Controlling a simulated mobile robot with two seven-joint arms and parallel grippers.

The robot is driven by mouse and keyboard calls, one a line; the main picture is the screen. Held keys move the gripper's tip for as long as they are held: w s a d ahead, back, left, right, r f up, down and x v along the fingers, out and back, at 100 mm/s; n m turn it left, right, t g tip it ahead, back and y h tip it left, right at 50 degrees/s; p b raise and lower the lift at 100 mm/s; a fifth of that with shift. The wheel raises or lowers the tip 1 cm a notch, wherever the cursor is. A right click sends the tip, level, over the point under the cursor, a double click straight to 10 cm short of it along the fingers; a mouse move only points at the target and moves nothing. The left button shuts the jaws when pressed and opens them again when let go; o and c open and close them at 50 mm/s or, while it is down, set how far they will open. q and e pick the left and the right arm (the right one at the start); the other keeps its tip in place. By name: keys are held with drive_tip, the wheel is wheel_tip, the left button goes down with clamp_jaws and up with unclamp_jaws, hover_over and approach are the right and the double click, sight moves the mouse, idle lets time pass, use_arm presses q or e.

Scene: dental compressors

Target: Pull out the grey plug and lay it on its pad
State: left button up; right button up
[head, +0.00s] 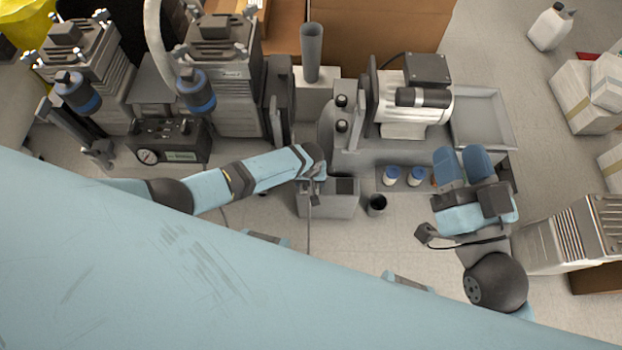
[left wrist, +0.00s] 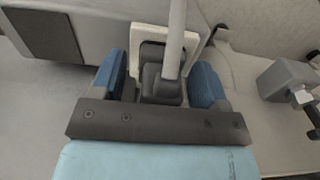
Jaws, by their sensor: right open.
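The grey plug (left wrist: 162,88) sits in a pale-framed socket (left wrist: 135,50) in the left wrist view, with a light grey cord (left wrist: 174,40) rising from it. My left gripper (left wrist: 160,82) is open, its two blue fingers on either side of the plug with a visible gap. In the head view my left gripper (head: 314,170) is over a grey box (head: 328,205) and mostly hides the plug. A dark square pad (head: 345,186) lies on that box; a dark patch (left wrist: 45,35) at upper left may be the same pad. My right gripper (head: 463,165) is open and empty.
Two bottles with blue bands (head: 391,175) stand on a mat between the grippers. A black cup (head: 376,204) stands right of the grey box. A motor unit (head: 410,100) and an empty grey tray (head: 485,117) lie behind. A gauge box (head: 168,142) is at left.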

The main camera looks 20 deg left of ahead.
use_arm(q)
drive_tip(key=c, duration=1.2)
drive_tip(key=shift+r, duration=0.15)
drive_tip(key=shift+r+p, duration=0.55)
drive_tip(key=shift+p, duration=0.15)
drive_tip(key=shift+r+p, duration=0.3)
drive_tip(key=shift+p, duration=0.05)
drive_tip(key=shift+r, duration=0.3)
drive_tip(key=shift+r+p, duration=0.15)
drive_tip(key=shift+p, duration=0.3)
drive_tip(key=shift+r, duration=0.25)
drive_tip(key=shift+r+p, duration=0.4)
drive_tip(key=shift+p, duration=0.25)
drive_tip(key=shift+r+p, duration=0.3)
drive_tip(key=shift+p, duration=0.05)
drive_tip(key=shift+r+p, duration=0.3)
drive_tip(key=shift+r, duration=0.05)
drive_tip(key=shift+r+p, duration=0.25)
drive_tip(key=shift+p, duration=0.05)
use_arm(e)
drive_tip(key=d+f+g+h, duration=0.2)
drive_tip(key=f, duration=0.3)
drive_tip(key=s+d+f+g+h, duration=0.1)
drive_tip(key=d+f+g+h, duration=0.1)
drive_tip(key=f, duration=0.3)
drive_tip(key=shift+s+d+f+g+h, duration=0.3)
drive_tip(key=shift+f+g, duration=0.1)
drive_tip(key=shift+g, duration=0.1)
